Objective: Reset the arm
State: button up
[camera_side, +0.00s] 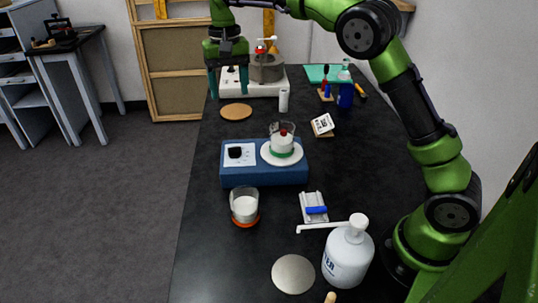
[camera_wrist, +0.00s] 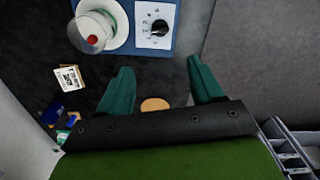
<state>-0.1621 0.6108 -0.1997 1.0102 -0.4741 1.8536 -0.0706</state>
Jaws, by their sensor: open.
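My gripper (camera_side: 228,82) is open and empty, its two teal fingers pointing down over the far left part of the black table (camera_side: 190,255). In the wrist view its fingers (camera_wrist: 162,80) stand wide apart with nothing between them but the table and part of a round cork disc (camera_wrist: 155,104) below. My green arm reaches across the top of the side view from its base at the right.
A beaker of white material (camera_side: 244,203), a white wash bottle (camera_side: 347,258) and a grey disc (camera_side: 293,274) stand nearer. A white hotplate device (camera_side: 235,86) is close to my gripper.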

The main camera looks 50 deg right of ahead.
jog(key=s+n+t+y, duration=0.2)
jog(key=s+t, duration=0.5)
jog(key=s, duration=2)
jog(key=shift+s+a+r, duration=0.15)
jog(key=shift+a+r, duration=0.1)
jog(key=shift+r, duration=0.05)
